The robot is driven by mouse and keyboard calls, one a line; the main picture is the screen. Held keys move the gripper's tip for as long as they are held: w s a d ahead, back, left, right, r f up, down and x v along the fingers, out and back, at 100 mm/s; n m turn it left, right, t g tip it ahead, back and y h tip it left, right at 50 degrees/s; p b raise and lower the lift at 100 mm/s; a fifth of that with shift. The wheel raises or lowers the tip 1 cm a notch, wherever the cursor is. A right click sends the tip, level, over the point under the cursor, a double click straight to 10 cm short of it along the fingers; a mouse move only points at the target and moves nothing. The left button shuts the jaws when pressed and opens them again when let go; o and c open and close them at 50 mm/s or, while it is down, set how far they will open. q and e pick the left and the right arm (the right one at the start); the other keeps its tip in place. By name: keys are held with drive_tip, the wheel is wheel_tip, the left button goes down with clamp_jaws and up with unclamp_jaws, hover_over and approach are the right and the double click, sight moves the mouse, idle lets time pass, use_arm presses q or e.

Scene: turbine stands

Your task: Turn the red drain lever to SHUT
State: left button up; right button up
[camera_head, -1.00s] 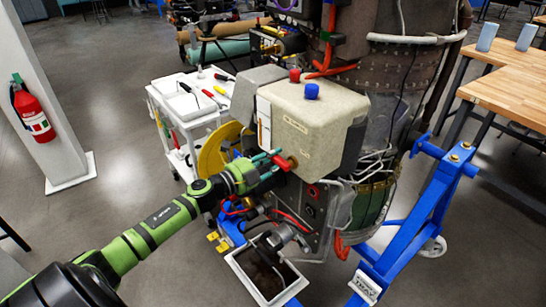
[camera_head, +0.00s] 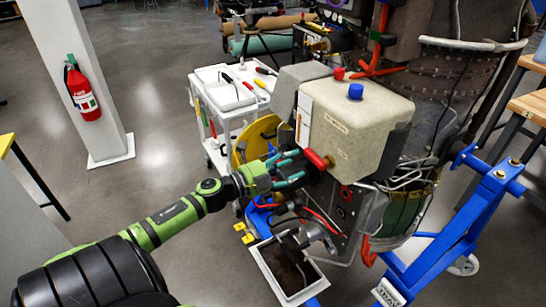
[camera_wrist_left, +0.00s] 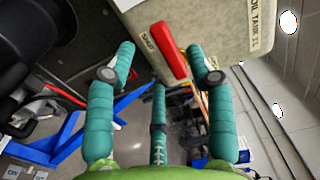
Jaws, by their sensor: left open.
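The red drain lever (camera_head: 318,160) sticks out from the lower front of the cream oil tank (camera_head: 355,125). In the left wrist view the lever (camera_wrist_left: 169,50) stands slanted, its upper end to the left, between the two outer fingertips with a gap on each side. Small labels on the tank (camera_wrist_left: 215,35) flank it; the one on the left seems to read SHUT. My left gripper (camera_head: 299,168) is open, its teal fingers pointing at the lever from the left; it also shows in the left wrist view (camera_wrist_left: 160,62). I cannot tell whether a finger touches the lever.
A blue stand (camera_head: 450,235) is at the right. A white-rimmed tray (camera_head: 264,272) is on the floor below the tank. A white tool cart (camera_head: 232,128) stands behind, and a fire extinguisher (camera_head: 82,92) hangs on a pillar at the left. Hoses and cables crowd below the lever.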

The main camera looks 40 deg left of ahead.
use_arm(q)
drive_tip(key=v, duration=0.5)
drive_tip(key=shift+s+a, duration=0.15)
drive_tip(key=shift+s, duration=0.2)
